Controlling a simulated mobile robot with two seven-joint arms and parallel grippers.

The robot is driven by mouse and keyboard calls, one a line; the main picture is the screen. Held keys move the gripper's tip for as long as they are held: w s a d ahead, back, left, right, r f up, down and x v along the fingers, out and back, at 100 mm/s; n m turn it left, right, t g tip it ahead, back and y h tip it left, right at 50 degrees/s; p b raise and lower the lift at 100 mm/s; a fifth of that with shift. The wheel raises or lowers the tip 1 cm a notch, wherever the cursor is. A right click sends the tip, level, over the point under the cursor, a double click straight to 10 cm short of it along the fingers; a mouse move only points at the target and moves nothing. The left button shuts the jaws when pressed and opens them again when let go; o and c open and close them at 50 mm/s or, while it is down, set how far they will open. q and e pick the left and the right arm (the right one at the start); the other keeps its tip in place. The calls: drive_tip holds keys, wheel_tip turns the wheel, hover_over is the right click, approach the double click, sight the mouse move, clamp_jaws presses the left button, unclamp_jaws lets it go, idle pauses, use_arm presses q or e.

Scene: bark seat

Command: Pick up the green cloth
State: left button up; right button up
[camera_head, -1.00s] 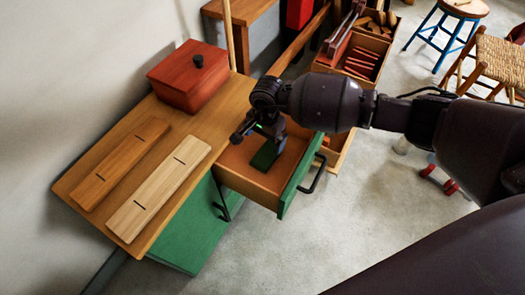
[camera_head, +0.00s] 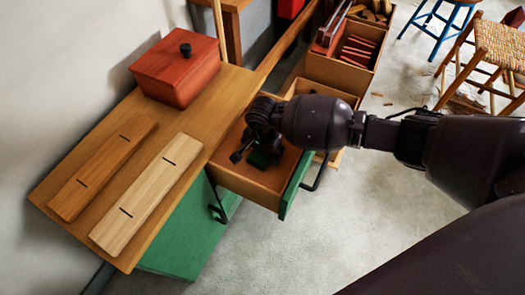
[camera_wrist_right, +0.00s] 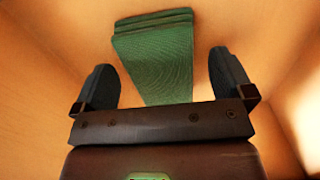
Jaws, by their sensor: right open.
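The green cloth (camera_wrist_right: 158,58) is folded in layers and lies on the floor of the open drawer (camera_head: 248,187). In the head view only a small part of the cloth (camera_head: 260,159) shows under my right gripper (camera_head: 256,155). My right gripper is open and reaches down into the drawer from above. In the right wrist view its two fingers (camera_wrist_right: 164,80) stand apart, with the cloth showing between and beyond them. I cannot tell how far the fingertips are from the cloth. My left gripper is not in view.
The drawer has wooden walls and a green front (camera_head: 296,187) with a black handle. On the wooden top (camera_head: 212,120) are a red lidded box (camera_head: 175,75) and two slotted boards. Stools are at the far right.

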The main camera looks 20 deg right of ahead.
drive_tip(key=shift+f, duration=0.2)
drive_tip(key=c, duration=1)
drive_tip(key=shift+w+r, duration=0.1)
drive_tip(key=shift+r, duration=0.2)
drive_tip(key=r+p, duration=0.3)
drive_tip(key=r, duration=0.6)
drive_tip(key=shift+w+r, duration=0.1)
drive_tip(key=shift+w, duration=0.1)
use_arm(q)
drive_tip(key=p, duration=0.1)
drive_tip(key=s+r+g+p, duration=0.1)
drive_tip(key=p, duration=0.1)
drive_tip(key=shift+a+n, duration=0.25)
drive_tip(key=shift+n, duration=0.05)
use_arm(e)
drive_tip(key=r, duration=1)
drive_tip(key=shift+s+r, duration=0.1)
drive_tip(key=shift+s, duration=0.15)
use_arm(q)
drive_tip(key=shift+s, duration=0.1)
